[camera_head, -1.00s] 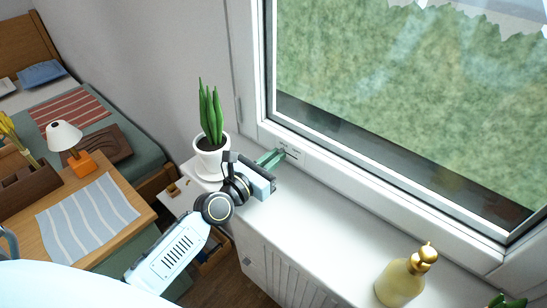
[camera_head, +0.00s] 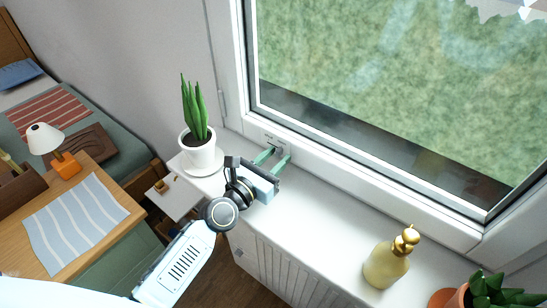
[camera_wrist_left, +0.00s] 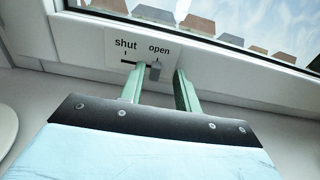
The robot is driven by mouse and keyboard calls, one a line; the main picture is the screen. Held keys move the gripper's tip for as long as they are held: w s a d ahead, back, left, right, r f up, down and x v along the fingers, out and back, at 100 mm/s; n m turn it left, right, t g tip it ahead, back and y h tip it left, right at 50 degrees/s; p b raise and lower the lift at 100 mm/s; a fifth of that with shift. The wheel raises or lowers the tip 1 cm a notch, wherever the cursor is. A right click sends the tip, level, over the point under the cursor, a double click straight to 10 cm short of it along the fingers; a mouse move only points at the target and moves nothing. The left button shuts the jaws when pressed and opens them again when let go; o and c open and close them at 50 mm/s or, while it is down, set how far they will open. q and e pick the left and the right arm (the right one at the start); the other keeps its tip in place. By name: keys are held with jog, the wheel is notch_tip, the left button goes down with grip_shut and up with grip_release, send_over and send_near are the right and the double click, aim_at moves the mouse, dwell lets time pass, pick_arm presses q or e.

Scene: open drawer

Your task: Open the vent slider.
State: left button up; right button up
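The vent slider's white plate (camera_wrist_left: 117,42) is on the lower window frame, marked "shut" at left and "open" at right. Its small grey knob (camera_wrist_left: 155,71) sits at the right end of the dark slot, under "open". In the head view the plate (camera_head: 270,138) is small and partly behind my fingers. My left gripper (camera_wrist_left: 160,77) has its two green fingers apart, one on each side of the knob, with visible gaps. It holds nothing. It also shows in the head view (camera_head: 273,157), just above the sill. My right gripper is not in view.
A potted plant (camera_head: 199,153) on a saucer stands on the sill left of my gripper. A gold-topped soap bottle (camera_head: 387,263) and another plant (camera_head: 492,292) stand at the right. The white sill (camera_head: 330,210) between is clear. The window (camera_head: 380,90) rises behind.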

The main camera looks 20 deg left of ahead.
pick_arm(q)
jog(key=shift+a, duration=0.1)
jog(key=b+v, duration=0.1)
jog(key=v, duration=1.1)
jog(key=shift+s+b, duration=0.25)
jog(key=shift+b, duration=0.1)
jog(key=shift+s+a+r, duration=0.1)
jog(key=shift+s+a, duration=0.05)
jog(key=shift+s, duration=0.25)
